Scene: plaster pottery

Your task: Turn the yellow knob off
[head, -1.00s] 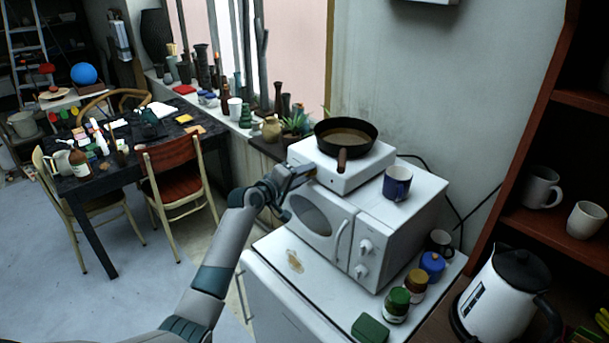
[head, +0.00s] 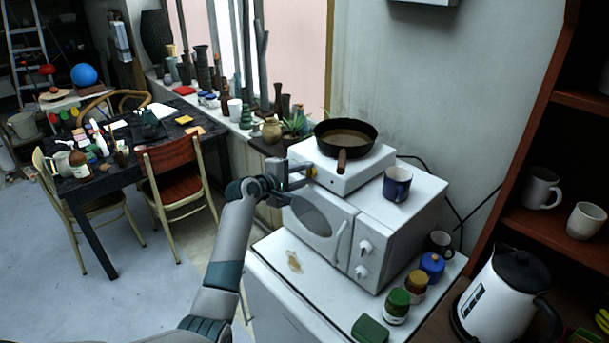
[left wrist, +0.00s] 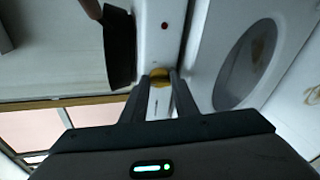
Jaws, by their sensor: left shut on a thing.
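The yellow knob (left wrist: 159,75) is on the front face of the white hot plate (head: 345,179). In the left wrist view it sits between the fingertips of my left gripper (left wrist: 160,84), which is shut on it. In the head view the knob (head: 313,172) is a small yellow spot at the tip of my left gripper (head: 308,173), at the hot plate's left end. A small red dot (left wrist: 165,26) shows on the same face in the left wrist view. The knob's exact turn angle is too small to read. My right gripper is not in view.
A black frying pan (head: 345,136) stands on the hot plate, its handle toward the front. The hot plate rests on a white microwave (head: 375,231), beside a blue mug (head: 397,184). Jars and a kettle (head: 502,297) stand to the right.

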